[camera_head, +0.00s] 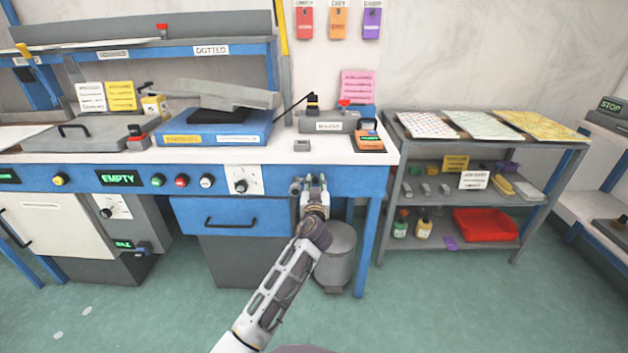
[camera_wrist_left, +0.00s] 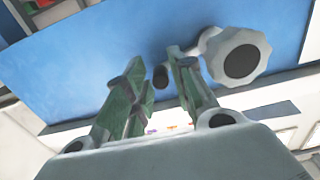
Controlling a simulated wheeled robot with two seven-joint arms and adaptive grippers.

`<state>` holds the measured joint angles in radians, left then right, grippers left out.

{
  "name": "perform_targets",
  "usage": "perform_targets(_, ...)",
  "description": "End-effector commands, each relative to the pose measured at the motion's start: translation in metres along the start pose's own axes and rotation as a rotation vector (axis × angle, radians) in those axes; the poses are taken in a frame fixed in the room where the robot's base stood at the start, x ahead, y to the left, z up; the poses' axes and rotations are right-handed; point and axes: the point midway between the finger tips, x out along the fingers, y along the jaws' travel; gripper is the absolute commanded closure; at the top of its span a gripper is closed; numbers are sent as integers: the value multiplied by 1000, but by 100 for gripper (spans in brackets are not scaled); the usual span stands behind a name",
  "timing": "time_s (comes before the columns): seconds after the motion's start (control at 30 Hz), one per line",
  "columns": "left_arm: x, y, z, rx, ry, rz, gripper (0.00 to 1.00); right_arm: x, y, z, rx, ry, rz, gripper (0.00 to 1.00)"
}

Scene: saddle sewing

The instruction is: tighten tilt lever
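My left gripper (camera_head: 312,183) is raised at the front blue edge of the workbench, near its right end. In the left wrist view its two green-grey fingers (camera_wrist_left: 158,98) stand apart, with a gap between them. A pale, lobed knob with a dark centre (camera_wrist_left: 238,57) sits against the blue panel, just beyond and right of the right finger. A small dark round end (camera_wrist_left: 160,77) shows between the fingers; I cannot tell whether it is the lever's tip or whether anything touches it. Part of the knob's stem is hidden by the finger. My right gripper is not in view.
The blue-edged workbench (camera_head: 345,155) carries a blue base with a tilted grey plate (camera_head: 228,94) and an orange device (camera_head: 369,141). A grey bin (camera_head: 338,250) stands below my left gripper. A shelf unit (camera_head: 470,195) is to the right, with open floor in front.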

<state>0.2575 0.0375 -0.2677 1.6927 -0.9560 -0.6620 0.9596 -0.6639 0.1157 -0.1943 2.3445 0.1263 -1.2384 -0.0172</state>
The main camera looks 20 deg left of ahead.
Motion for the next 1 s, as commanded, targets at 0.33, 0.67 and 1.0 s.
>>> perform_targets(0.33, -2, 2, 0, 1, 1, -1, 75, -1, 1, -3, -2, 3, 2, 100)
perform_targets(0.67, -1, 2, 0, 0, 0, -1, 98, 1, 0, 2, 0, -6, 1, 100)
perform_targets(1.0, -1, 1, 0, 1, 1, -1, 100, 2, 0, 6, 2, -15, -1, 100)
